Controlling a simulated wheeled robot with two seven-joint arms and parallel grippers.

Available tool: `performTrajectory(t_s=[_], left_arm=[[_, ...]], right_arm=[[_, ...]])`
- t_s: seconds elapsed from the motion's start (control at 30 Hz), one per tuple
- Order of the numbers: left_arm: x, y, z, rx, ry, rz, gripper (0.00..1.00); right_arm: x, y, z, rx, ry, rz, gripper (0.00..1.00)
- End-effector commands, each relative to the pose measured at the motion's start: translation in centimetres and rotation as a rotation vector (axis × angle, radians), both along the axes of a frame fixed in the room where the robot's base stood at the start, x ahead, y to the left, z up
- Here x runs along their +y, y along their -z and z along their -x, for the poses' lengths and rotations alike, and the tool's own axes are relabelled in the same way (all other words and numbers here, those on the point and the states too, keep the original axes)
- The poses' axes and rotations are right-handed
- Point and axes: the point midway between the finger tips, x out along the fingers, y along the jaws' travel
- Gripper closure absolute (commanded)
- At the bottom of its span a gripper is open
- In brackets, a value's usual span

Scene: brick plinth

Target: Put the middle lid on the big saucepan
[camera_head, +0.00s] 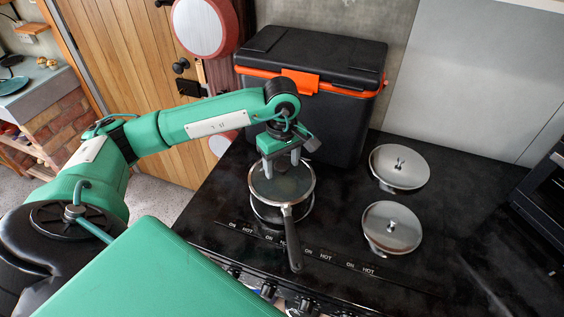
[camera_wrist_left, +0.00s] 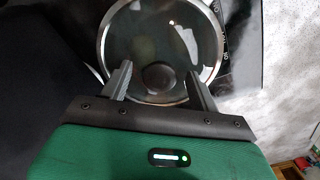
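The saucepan (camera_head: 268,214), with a long dark handle (camera_head: 292,240), stands on the black hob. A round glass lid (camera_head: 285,186) with a metal rim covers its top; it also shows in the left wrist view (camera_wrist_left: 150,35) with a dark knob (camera_wrist_left: 158,77). My left gripper (camera_head: 281,166) is over the lid, fingers pointing down. In the left wrist view its fingers (camera_wrist_left: 160,88) are spread on either side of the knob, with gaps visible. Two steel lids with knobs, a farther one (camera_head: 410,172) and a nearer one (camera_head: 398,238), lie right of the saucepan. My right gripper is not in view.
A large black box (camera_head: 325,115) with an orange latch stands just behind the saucepan. The black hob (camera_head: 465,220) is clear to the right of the lids. A dark appliance (camera_head: 548,195) stands at the right edge. Knobs line the hob's front.

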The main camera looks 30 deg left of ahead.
Motion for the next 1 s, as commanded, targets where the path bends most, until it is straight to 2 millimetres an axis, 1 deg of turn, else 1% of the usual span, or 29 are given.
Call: performTrajectory(t_s=[0.3, 0.37, 0.47, 0.57, 0.8, 0.97, 1.0], left_arm=[[0.0, -0.1, 0.0, 0.0, 0.0, 0.0, 0.38], [0.0, -0.5, -0.1, -0.002, 0.0, 0.0, 0.38], [0.0, -1.6, -0.1, -0.003, 0.0, 0.0, 0.38], [0.0, -3.3, -0.1, -0.005, 0.0, 0.0, 0.38], [0.0, -8.2, -0.1, -0.006, 0.0, 0.0, 0.38], [0.0, -11.2, -0.1, -0.005, 0.0, 0.0, 0.38], [0.0, -11.7, 0.0, -0.004, 0.0, -0.001, 0.38]], right_arm=[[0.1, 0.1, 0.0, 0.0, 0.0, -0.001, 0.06], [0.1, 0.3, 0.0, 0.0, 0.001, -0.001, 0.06], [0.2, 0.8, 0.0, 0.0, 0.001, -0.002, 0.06], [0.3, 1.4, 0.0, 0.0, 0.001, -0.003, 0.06], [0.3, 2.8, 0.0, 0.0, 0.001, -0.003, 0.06], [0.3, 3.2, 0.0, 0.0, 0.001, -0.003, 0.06], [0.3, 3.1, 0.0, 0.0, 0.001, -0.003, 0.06]])
